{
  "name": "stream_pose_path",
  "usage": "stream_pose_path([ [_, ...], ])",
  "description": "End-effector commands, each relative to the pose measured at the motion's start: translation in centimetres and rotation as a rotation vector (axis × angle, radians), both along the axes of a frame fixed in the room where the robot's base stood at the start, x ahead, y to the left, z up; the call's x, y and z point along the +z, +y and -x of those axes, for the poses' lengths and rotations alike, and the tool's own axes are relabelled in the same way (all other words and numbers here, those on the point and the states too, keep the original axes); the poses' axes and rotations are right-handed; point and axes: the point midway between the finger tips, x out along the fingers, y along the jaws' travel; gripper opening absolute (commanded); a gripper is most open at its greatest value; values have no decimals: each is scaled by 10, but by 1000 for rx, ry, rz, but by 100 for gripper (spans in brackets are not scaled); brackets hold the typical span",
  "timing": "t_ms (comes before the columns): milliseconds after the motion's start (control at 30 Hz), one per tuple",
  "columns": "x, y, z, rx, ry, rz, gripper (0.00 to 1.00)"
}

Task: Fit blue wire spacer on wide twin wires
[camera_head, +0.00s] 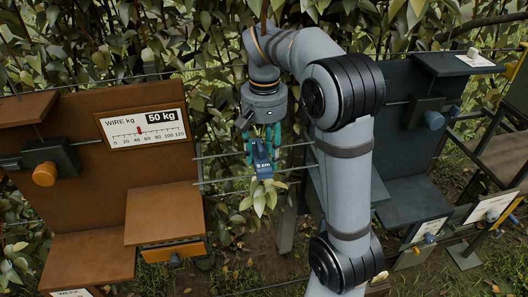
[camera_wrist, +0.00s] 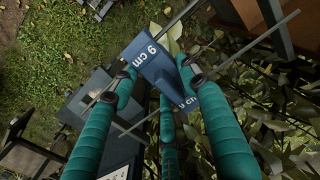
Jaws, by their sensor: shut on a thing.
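The blue wire spacer (camera_head: 263,168), marked "9 cm", is held by my gripper (camera_head: 262,143), whose teal fingers point down. In the wrist view the spacer (camera_wrist: 158,68) sits between the teal fingers (camera_wrist: 165,85). The twin wires (camera_head: 222,155) run roughly level from the brown panel towards the dark panel. I cannot tell whether the spacer's ends are seated on the wires.
A brown panel (camera_head: 85,110) with a "WIRE kg" gauge (camera_head: 142,127) reading 50 kg and an orange knob (camera_head: 44,174) stands left. A dark panel (camera_head: 395,150) with a blue knob (camera_head: 433,120) stands right. Leafy branches fill the back and hang below the wires.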

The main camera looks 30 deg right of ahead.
Motion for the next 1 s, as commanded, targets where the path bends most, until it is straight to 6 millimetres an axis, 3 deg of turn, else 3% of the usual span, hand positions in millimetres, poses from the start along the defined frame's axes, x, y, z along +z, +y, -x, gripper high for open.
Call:
stream_pose_path([
  [100, -2, 0, 0, 0, 0, 0, 18],
  [133, -2, 0, 0, 0, 0, 0, 45],
  [500, -1, 0, 0, 0, 0, 0, 66],
  [833, 1, 0, -1, 0, -1, 0, 66],
  [1000, 22, 0, -2, 0, -5, 1, 66],
])
